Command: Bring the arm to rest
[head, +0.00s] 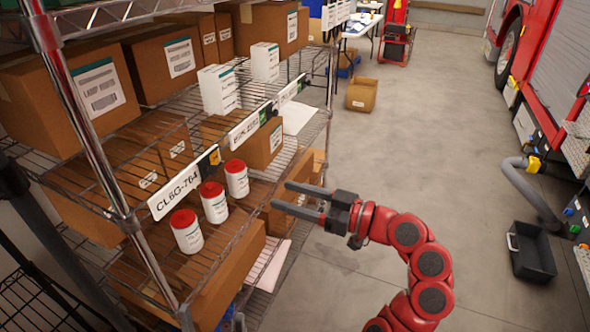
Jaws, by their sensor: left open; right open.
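My red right arm (431,263) comes up from the bottom right and bends left toward the shelf. Its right gripper (281,196) points left, with two dark fingers apart and nothing between them. The fingertips are by the front edge of the wire shelf (190,262), to the right of three white bottles with red lids. The nearest bottle (187,232), the middle bottle (214,203) and the far bottle (237,179) stand upright in a row. I cannot make out my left gripper.
Cardboard boxes (97,88) and white cartons (218,89) fill the shelves. A cardboard box (361,95) sits on the floor ahead. A black bin (531,251) and a grey hose (527,184) lie beside the red truck (556,57) on the right. The middle floor is clear.

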